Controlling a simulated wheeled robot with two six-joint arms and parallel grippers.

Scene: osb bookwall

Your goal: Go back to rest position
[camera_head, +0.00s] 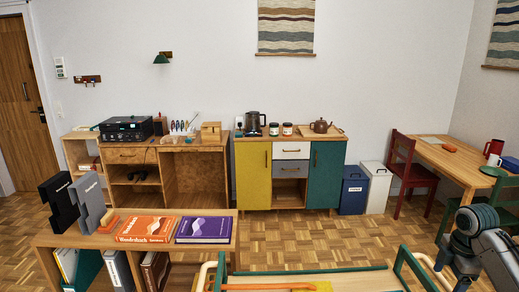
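Links of my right arm (482,240) show at the lower right edge, grey with dark joints. Its fingertips cannot be made out in this view. My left arm and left gripper are out of view. The task names no object of its own, and I see nothing held.
A low wooden shelf (100,240) at front left bears orange (147,229) and purple (204,229) books. A green-framed wooden tray (350,280) is close below. Cabinets line the back wall. A table (455,160) and red chair (402,175) stand right. Parquet floor (290,240) is open mid-room.

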